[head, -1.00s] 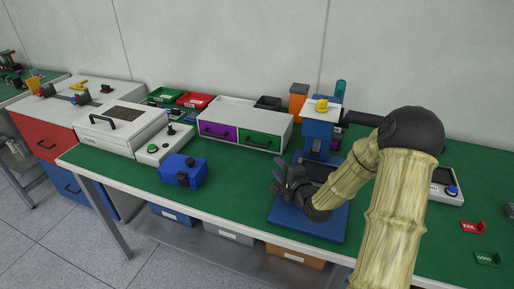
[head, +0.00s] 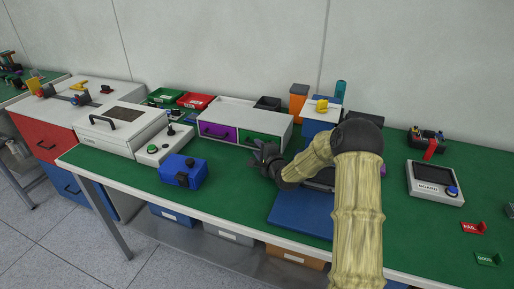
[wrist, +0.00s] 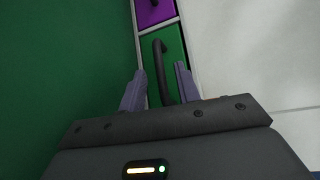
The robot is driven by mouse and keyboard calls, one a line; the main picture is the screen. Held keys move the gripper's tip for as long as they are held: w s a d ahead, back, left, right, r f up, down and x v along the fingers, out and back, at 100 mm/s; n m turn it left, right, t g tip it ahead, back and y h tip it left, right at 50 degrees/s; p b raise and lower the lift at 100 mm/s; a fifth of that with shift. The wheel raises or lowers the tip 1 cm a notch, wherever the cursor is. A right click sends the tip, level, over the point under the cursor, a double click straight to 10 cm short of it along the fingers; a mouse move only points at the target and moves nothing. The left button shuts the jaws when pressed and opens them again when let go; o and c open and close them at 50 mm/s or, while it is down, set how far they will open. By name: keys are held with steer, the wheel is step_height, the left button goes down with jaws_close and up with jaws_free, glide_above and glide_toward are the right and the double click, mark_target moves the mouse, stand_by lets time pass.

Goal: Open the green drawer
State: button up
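The green drawer (head: 262,139) is the right one of two drawers in a white cabinet (head: 232,112) on the green bench. It looks closed in the head view. In the wrist view the green drawer front (wrist: 173,52) carries a dark bar handle (wrist: 161,70). My gripper (head: 264,155) is in front of the green drawer and hides part of it. In the wrist view my gripper (wrist: 159,78) is open, one finger on each side of the handle, with gaps showing. I cannot tell how far the fingertips are from the drawer front.
The purple drawer (head: 217,132) sits left of the green one. A blue block-like device (head: 184,170) stands on the bench to the left of my gripper. A blue plate (head: 298,213) lies below my arm. Bench surface between the blue device and plate is clear.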

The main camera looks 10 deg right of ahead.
steer(key=shift+x, duration=1)
steer(key=shift+c, duration=0.2)
jaws_close()
